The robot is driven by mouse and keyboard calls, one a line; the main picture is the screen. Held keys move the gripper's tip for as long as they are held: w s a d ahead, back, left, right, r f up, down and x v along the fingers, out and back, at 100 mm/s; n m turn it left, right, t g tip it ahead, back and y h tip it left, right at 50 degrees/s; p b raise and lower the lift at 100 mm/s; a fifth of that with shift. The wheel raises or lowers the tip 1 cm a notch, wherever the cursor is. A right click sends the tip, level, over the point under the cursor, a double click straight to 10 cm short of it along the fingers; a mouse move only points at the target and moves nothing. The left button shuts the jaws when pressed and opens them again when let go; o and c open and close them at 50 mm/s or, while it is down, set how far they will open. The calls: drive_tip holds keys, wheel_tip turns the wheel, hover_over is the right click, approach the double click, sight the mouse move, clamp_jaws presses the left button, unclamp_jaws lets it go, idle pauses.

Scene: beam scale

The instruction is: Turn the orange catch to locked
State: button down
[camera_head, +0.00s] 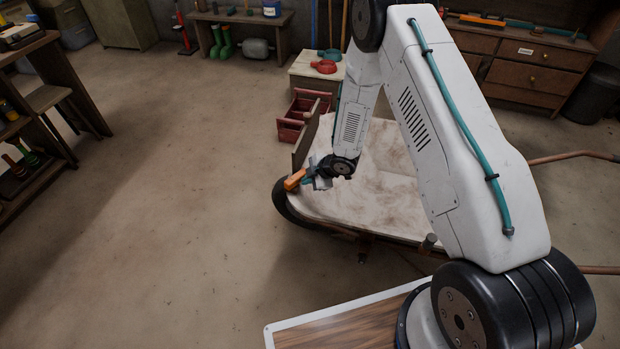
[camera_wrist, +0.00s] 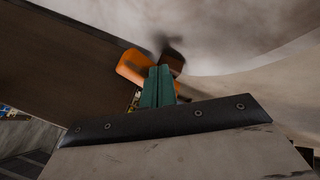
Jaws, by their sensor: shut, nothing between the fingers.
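The orange catch (camera_head: 295,179) sits at the left front edge of a pale, stained barrow-like tray (camera_head: 385,205), by the foot of an upright wooden board (camera_head: 304,138). My gripper (camera_head: 312,173) is right beside the catch, on its right in the head view. In the wrist view the catch (camera_wrist: 132,68) shows just beyond my green fingers (camera_wrist: 158,88), which are closed together and partly cover it. A dark brown block (camera_wrist: 173,62) is just right of the catch. I cannot tell whether the fingers touch the catch, nor which position it is in.
A red toolbox (camera_head: 300,120) and a small cabinet (camera_head: 312,76) stand behind the tray. A shelf rack (camera_head: 45,100) is at the left and a wooden drawer chest (camera_head: 530,68) at the back right. The floor at left is clear.

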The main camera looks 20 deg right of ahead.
drive_tip(key=s+d+r, duration=0.5)
drive_tip(key=d+r, duration=0.3)
drive_tip(key=shift+s, duration=0.35)
drive_tip(key=s+d+f+m+g+h, duration=0.1)
drive_tip(key=s+d+f+m+h, duration=0.2)
drive_tip(key=d, duration=0.1)
drive_tip(key=s+d+r+m+g+h, duration=0.2)
drive_tip(key=s+d+r+m+h, duration=0.15)
drive_tip(key=r, duration=0.45)
drive_tip(key=s+d+r+m+g+h, duration=0.2)
drive_tip(key=s+d+r+m, duration=0.25)
drive_tip(key=r, duration=0.35)
drive_tip(key=s+a+r+m+y, duration=0.1)
drive_tip(key=s+a+r+m, duration=0.1)
drive_tip(key=s+r, duration=0.6)
drive_tip(key=s+a+r+m+y, duration=0.1)
drive_tip(key=s+a+r+m, duration=0.2)
drive_tip(key=s+a+r, duration=0.2)
drive_tip(key=s+a+r+m+t+y, duration=0.1)
drive_tip(key=s+a+r, duration=0.3)
drive_tip(key=s+r, duration=0.7)
drive_tip(key=shift+s+a+r+m, duration=0.2)
drive_tip(key=shift+r+m, duration=0.5)
drive_tip(key=shift+r, duration=0.85)
